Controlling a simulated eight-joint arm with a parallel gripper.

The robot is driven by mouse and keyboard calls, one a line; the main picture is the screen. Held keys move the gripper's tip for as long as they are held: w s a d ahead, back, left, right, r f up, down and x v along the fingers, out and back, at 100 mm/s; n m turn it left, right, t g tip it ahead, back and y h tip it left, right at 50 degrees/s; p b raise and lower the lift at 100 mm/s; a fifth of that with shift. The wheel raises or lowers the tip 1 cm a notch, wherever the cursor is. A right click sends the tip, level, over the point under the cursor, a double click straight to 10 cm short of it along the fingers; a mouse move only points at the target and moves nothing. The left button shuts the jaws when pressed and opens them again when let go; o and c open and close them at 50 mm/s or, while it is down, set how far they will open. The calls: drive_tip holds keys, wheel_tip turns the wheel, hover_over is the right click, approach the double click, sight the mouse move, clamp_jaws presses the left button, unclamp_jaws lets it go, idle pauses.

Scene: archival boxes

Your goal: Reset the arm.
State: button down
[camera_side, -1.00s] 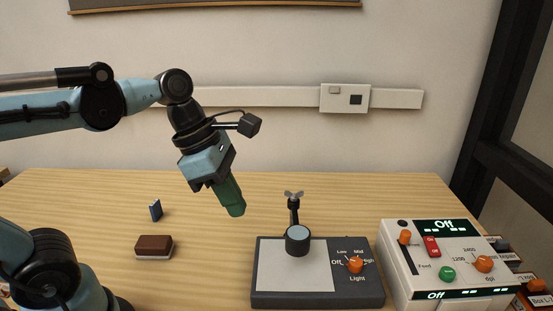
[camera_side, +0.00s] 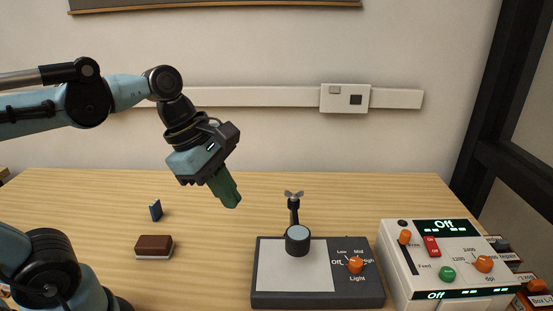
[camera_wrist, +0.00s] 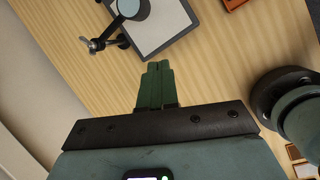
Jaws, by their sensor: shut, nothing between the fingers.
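My gripper (camera_side: 232,201) hangs in the air above the wooden table (camera_side: 340,195), left of the grey stand, tilted down to the right. Its green fingers are closed together and hold nothing. The arm is bent, with the forearm coming in from the left.
A stand with a light dial (camera_side: 345,290) sits front centre. A control box (camera_side: 437,262) stands right of it, displaying "Off". The table's back is clear.

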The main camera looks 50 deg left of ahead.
drive_tip(key=w+a+f+m+t+y, duration=0.1)
drive_tip(key=a+f+m, duration=0.1)
drive_tip(key=m, duration=0.9)
drive_tip(key=w+a+f+m+t+y, duration=0.1)
drive_tip(key=a+f+m+t, duration=0.1)
drive_tip(key=m, duration=0.8)
drive_tip(key=shift+f+m+t+y, duration=0.3)
drive_tip(key=shift+f+m, duration=0.1)
drive_tip(key=shift+f, duration=0.4)
drive_tip(key=shift+a, duration=0.1)
